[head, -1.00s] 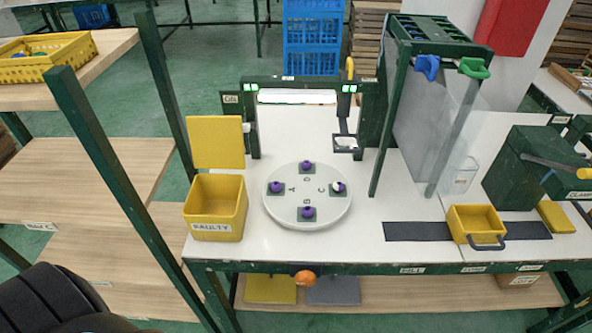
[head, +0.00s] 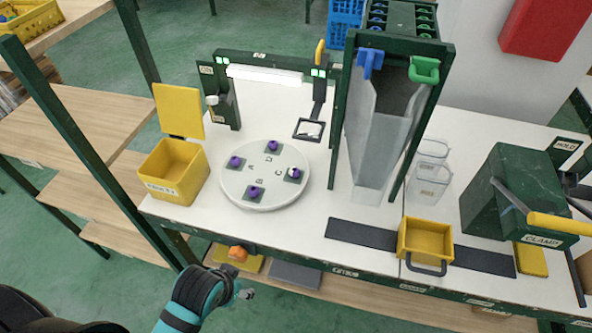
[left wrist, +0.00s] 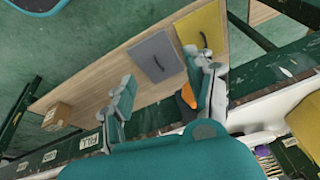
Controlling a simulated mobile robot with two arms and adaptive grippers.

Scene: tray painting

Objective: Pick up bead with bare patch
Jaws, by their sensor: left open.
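Several purple beads sit on square pads on the round white turntable (head: 236,198). The bead at C (head: 293,173) shows a white patch beside its purple. The bead at A (head: 235,161), the bead at D (head: 273,146) and the bead at B (head: 255,191) look all purple from here. My left gripper (head: 243,293) is in front of the table's front edge, low and apart from the turntable. In the left wrist view my left gripper (left wrist: 163,97) is open, with nothing held between its fingers. My right gripper is not in view.
A yellow lidded bin (head: 172,182) stands left of the turntable. A green frame with a light bar (head: 264,75) and a magnifier (head: 309,129) stand behind it. A tall clear-sided hopper (head: 378,140) rises to the right. An orange knob (head: 238,253) juts from the front edge.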

